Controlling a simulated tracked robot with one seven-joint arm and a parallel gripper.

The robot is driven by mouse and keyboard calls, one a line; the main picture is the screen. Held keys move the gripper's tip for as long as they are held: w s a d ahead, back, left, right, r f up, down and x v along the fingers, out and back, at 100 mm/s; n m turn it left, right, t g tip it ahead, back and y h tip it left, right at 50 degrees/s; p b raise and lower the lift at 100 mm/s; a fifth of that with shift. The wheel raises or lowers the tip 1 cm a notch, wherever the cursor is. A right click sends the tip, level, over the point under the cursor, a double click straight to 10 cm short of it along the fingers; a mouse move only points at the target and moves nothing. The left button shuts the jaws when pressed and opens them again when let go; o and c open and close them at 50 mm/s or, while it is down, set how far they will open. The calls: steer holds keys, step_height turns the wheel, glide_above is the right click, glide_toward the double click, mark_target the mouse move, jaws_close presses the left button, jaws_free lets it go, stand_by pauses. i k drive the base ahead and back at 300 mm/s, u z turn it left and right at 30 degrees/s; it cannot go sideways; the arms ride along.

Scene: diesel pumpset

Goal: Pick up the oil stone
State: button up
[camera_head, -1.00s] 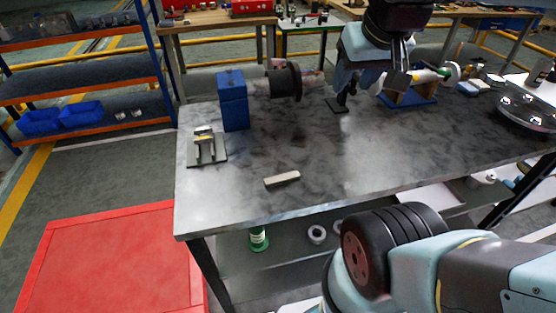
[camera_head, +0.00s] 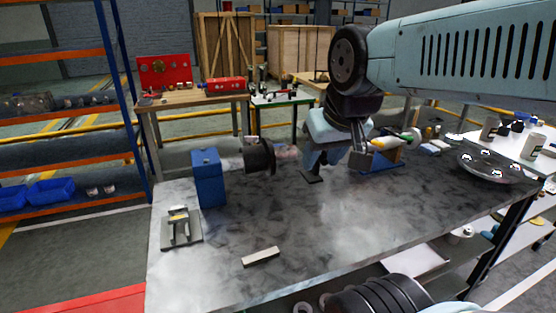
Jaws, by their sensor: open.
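The oil stone appears to be the small pale grey bar (camera_head: 261,257) lying flat near the front edge of the metal workbench (camera_head: 240,225), left of centre. My gripper (camera_head: 336,168) is over the rear middle of the bench, behind and to the right of the bar and well apart from it. Its two dark fingers are spread, with nothing seen between them. The bar is fully visible.
A small fixture on a plate (camera_head: 181,229) sits left of the bar. A blue block (camera_head: 208,178) with a dark cylindrical part (camera_head: 260,157) stands behind. A blue cradle (camera_head: 386,156) and a round metal cover (camera_head: 489,167) are at right. The bench around the bar is clear.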

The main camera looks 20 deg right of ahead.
mark_target(255, 259)
steer(key=k, duration=1.25)
steer(key=z, duration=0.6)
steer(key=i, duration=1.05)
steer(key=u, duration=0.2)
